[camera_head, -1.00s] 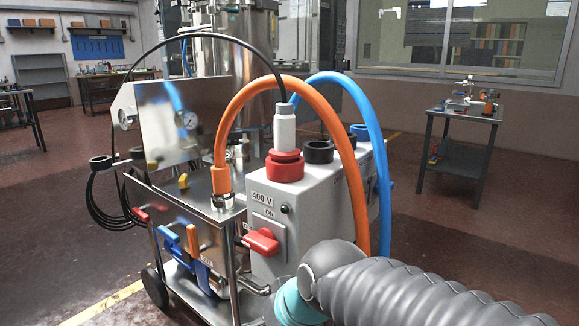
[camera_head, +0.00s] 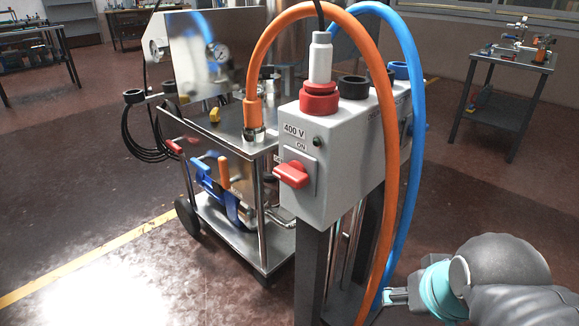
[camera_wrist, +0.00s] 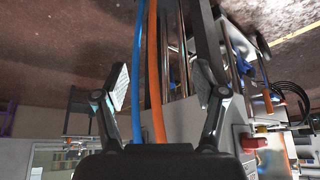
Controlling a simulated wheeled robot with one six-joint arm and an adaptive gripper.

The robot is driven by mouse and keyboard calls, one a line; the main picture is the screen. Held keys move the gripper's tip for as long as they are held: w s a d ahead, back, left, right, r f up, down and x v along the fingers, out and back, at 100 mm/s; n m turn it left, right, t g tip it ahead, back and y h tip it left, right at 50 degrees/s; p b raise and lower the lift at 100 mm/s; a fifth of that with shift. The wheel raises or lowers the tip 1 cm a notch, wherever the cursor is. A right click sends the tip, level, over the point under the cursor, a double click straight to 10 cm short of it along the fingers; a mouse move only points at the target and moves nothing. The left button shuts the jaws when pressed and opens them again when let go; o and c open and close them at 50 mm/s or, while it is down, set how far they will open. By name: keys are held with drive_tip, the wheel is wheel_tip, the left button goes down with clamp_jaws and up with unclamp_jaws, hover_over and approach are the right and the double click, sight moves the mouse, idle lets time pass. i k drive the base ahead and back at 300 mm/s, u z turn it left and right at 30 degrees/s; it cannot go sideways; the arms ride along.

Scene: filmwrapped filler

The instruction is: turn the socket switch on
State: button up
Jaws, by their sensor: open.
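The socket switch is a red rotary handle (camera_head: 291,174) on a grey plate on the front of the grey socket box (camera_head: 345,170). Its handle lies roughly crosswise, below the label "ON". A small dark round indicator (camera_head: 317,141) sits above it near the "400 V" label. My gripper (camera_head: 397,296) is low at the right of the box, well apart from the switch, partly hidden by my wrist. In the wrist view my gripper (camera_wrist: 160,86) is open and empty, with the hoses visible between its fingers. A red part, apparently the switch (camera_wrist: 252,141), shows at lower right there.
An orange hose (camera_head: 391,200) and a blue hose (camera_head: 419,130) hang down beside the box, near my gripper. A steel cart (camera_head: 285,245) with blue-handled valves stands left of the box. A white plug (camera_head: 320,60) sits in the red socket. Floor at front left is clear.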

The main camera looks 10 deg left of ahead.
sight(294, 172)
drive_tip(key=u, duration=2.25)
drive_tip(key=k, duration=0.6)
drive_tip(key=z, duration=1.65)
